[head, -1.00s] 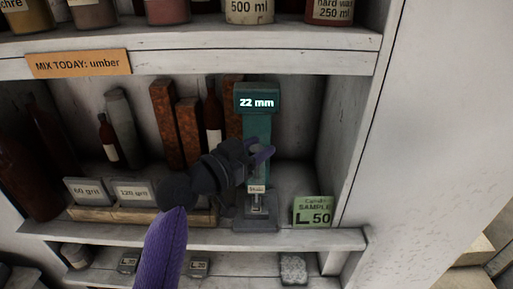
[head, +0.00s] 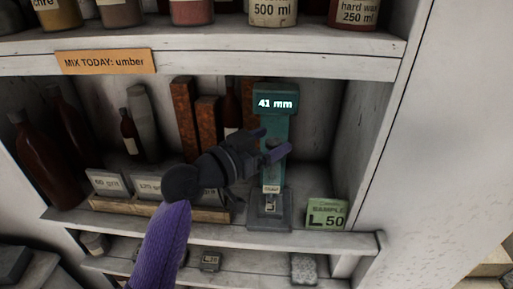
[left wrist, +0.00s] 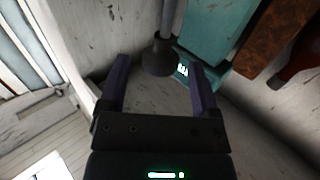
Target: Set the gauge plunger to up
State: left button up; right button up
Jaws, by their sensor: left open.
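The gauge (head: 272,105) is a teal column on a grey base on the middle shelf, and its display reads 41 mm. My left gripper (head: 270,143) is open in front of the column, below the display, and hides part of it. In the left wrist view the gauge plunger (left wrist: 158,59) is a grey rod ending in a dark round knob. The knob lies between the spread purple fingers of my left gripper (left wrist: 160,75), with room on both sides. The lit display (left wrist: 183,69) shows partly behind it. My right gripper is not in view.
A green sample card (head: 326,213) marked L 50 stands right of the gauge base. A wooden box (head: 160,208) with grit labels is to the left, with bottles and rusty bars behind. The shelf above and the right side wall (head: 375,150) close in the space.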

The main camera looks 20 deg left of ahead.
pick_arm(q)
jog(key=b+v, duration=0.2)
jog(key=v, duration=0.6)
jog(key=shift+s+b, duration=0.2)
jog(key=shift+b, duration=0.1)
jog(key=shift+a, duration=0.1)
